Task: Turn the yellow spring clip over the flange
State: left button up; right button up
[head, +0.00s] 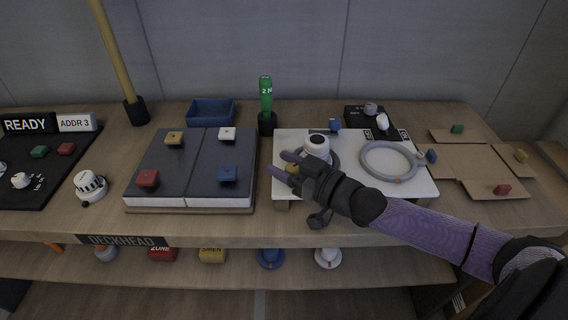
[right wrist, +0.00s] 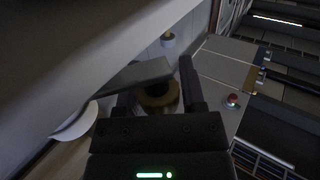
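The yellow spring clip (head: 292,168) is small and partly hidden by my right gripper (head: 286,163) in the head view. It sits at the left part of a white board (head: 345,138), beside a white round detector (head: 317,142) on a dark round base, likely the flange. My right gripper reaches in from the right, its two fingers apart on either side of the clip's area. In the right wrist view the fingers are spread around a dim brownish-yellow ring shape (right wrist: 158,96); contact is not clear. My left gripper is out of view.
A grey ring (head: 388,178) lies on the board's right half. A dark two-panel case (head: 192,190) with coloured blocks stands to the left. A green-topped post (head: 266,97) and blue tray (head: 211,112) stand behind. Brown card panels (head: 470,160) lie to the right. The bench front edge is close.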

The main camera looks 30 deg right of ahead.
jog(key=shift+o, duration=1.4)
pick_arm(q)
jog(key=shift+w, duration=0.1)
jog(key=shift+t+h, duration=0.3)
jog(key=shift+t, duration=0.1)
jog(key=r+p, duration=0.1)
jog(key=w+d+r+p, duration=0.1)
jog(key=p, duration=0.1)
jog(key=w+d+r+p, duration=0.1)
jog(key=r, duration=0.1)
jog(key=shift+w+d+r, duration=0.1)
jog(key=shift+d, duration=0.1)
pick_arm(e)
jog(key=v, duration=1)
jog(key=shift+a+f, duration=0.1)
